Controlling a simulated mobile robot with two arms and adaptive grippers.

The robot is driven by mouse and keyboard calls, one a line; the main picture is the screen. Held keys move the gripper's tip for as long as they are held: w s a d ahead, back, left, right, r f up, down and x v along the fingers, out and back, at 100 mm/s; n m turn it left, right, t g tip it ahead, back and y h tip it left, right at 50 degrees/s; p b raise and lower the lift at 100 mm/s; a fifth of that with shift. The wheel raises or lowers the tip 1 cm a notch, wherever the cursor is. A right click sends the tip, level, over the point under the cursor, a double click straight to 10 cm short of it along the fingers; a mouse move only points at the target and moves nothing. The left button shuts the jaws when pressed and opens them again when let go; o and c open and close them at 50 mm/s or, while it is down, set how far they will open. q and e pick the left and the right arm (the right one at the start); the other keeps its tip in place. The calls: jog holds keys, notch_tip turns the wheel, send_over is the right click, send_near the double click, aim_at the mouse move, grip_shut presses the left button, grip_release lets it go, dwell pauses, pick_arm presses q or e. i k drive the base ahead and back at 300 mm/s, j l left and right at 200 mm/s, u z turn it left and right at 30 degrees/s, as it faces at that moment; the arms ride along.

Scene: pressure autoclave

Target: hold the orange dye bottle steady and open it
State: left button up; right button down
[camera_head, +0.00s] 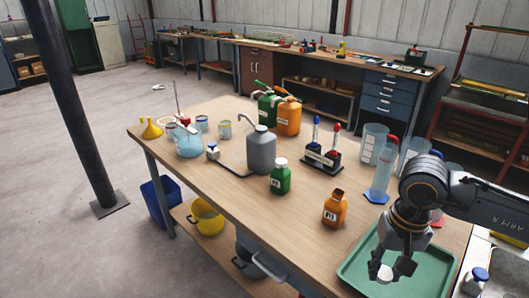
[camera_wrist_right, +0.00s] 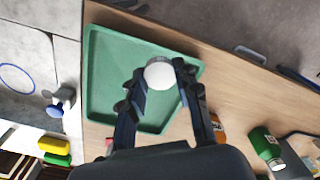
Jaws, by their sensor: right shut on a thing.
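The orange dye bottle (camera_head: 335,208) stands upright on the wooden table, left of the green tray. Its neck shows no cap. In the right wrist view a part of it (camera_wrist_right: 217,128) shows beside my right gripper's finger. My right gripper (camera_head: 392,268) points down over the green tray (camera_head: 437,283) and is shut on a white cap (camera_head: 384,273). The cap (camera_wrist_right: 159,74) sits between the fingertips in the right wrist view. I cannot tell how high it is above the tray. My left gripper is not in view.
A green bottle (camera_head: 281,177) with a white cap, a grey jug (camera_head: 261,152) and a black rack (camera_head: 322,160) stand left and behind the orange dye bottle. A clear cylinder (camera_head: 381,178) stands behind the tray. The table's front left is bare.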

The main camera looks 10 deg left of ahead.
aim_at(335, 210)
jog(key=i+j+u, duration=0.1)
jog(key=i+j, duration=0.15)
jog(key=i, duration=0.2)
jog(key=i+j+u, duration=0.1)
jog(key=i, duration=0.4)
jog(key=i+j, duration=0.2)
jog(key=i, duration=0.25)
jog(key=j+u, duration=0.05)
